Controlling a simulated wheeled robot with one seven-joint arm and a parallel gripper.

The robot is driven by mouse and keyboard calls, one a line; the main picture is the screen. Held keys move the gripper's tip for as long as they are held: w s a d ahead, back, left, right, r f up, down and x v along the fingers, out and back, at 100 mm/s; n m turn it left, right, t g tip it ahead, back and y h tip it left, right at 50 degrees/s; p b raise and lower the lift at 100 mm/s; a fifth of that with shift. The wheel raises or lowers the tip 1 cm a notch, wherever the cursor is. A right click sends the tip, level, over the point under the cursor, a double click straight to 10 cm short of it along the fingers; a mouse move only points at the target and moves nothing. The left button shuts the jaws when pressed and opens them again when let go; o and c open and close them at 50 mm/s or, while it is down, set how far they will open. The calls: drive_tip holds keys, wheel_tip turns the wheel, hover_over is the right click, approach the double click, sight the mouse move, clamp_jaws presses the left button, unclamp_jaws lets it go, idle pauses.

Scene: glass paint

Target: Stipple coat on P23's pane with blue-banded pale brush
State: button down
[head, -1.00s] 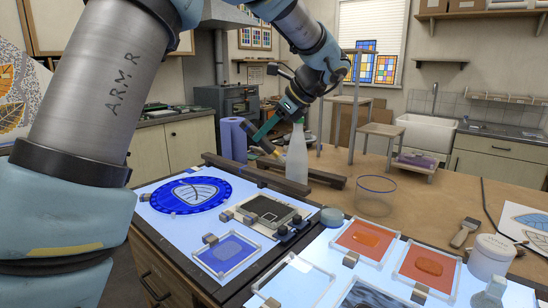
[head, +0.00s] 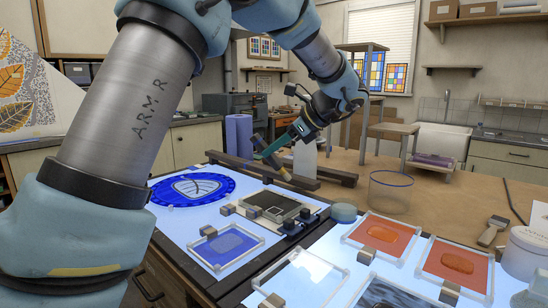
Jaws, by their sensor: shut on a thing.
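My gripper (head: 268,153), with teal fingers, is shut on a slim brush (head: 273,168) above the back of the left light table. The brush slants down to the right; I cannot make out its band. Framed panes lie on the lit surfaces: a blue one (head: 228,244) at left, a clear one (head: 303,276) in front, two orange ones (head: 385,234) (head: 455,262) at right and a dark one (head: 388,296) at the front edge. No P23 label is readable, so I cannot tell which pane it is. The gripper is well apart from all of these panes.
A white bottle (head: 305,160) stands close behind the gripper, near dark bars (head: 262,177). A round blue panel (head: 160,190) lies at left.

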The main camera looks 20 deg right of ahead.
sight(278, 164)
wheel_tip(278, 164, down, 5)
drive_tip(key=b, duration=0.5)
drive_tip(key=shift+f, duration=0.2)
drive_tip(key=shift+s+a+f+b, duration=0.15)
drive_tip(key=shift+a+b, duration=0.25)
drive_tip(key=shift+b, duration=0.2)
drive_tip(key=w+a+p, duration=0.1)
drive_tip(key=w+a, duration=0.4)
drive_tip(key=shift+a+r+p, duration=0.15)
drive_tip(key=shift+r+p, duration=0.15)
drive_tip(key=shift+s+f+p, duration=0.1)
drive_tip(key=shift+f+p, duration=0.25)
drive_tip(key=shift+f, duration=0.2)
idle(1.1)
wheel_tip(278, 164, up, 2)
drive_tip(key=shift+r+p, duration=0.15)
drive_tip(key=shift+p, duration=0.95)
